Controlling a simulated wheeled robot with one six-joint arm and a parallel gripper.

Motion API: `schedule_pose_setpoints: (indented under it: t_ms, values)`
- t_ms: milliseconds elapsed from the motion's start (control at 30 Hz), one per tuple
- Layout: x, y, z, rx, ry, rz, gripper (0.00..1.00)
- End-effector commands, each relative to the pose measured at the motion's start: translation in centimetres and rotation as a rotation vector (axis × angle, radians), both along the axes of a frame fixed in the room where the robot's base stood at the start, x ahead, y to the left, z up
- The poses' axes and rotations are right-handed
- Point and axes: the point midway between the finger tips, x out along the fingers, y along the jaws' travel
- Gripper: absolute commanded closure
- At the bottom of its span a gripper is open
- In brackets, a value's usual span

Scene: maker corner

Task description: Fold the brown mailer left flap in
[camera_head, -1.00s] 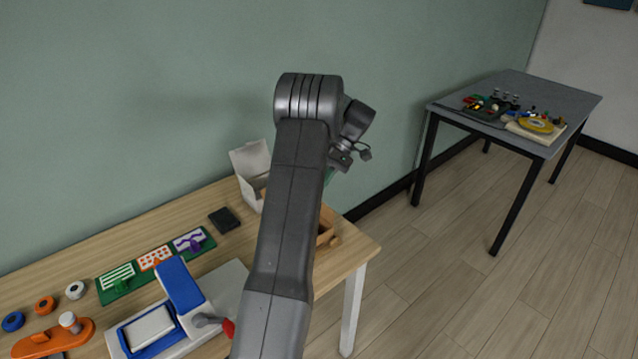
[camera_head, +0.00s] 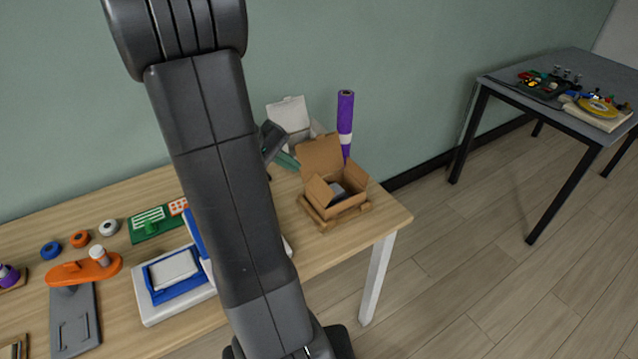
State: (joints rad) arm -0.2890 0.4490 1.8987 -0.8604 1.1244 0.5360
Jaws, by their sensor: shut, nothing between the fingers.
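The brown mailer (camera_head: 352,208) sits open on a wooden holder (camera_head: 325,222) near the right end of the workbench. Its tall back panel (camera_head: 320,153) stands up. Its left flap (camera_head: 319,192) stands raised at the left side of the opening. A greyish item (camera_head: 338,189) shows inside. My arm crosses the left middle of the view, and a dark part of its far end shows left of the mailer, apart from it in the picture. My fingers are hidden behind the arm.
A purple roll (camera_head: 345,112) stands behind the mailer, and an open white box (camera_head: 290,114) is at the back left. A blue-and-white press (camera_head: 172,278), green board (camera_head: 150,226) and orange tool (camera_head: 84,268) lie left. Another table (camera_head: 560,62) stands right, past open floor.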

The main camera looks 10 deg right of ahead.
Motion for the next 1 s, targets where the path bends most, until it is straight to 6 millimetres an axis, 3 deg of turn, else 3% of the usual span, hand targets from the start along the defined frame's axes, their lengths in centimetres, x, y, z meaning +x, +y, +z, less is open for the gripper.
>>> schedule_pose_setpoints:
  t_ms: [133, 300, 1000]
  values:
    - [-0.6, 2.3, 0.0, -0.02, -0.085, 0.098, 1.0]
    - [-0.6, 2.3, -0.4, -0.023, -0.108, 0.119, 1.0]
    - [2.3, -5.8, -8.4, -0.023, -0.103, 0.113, 1.0]
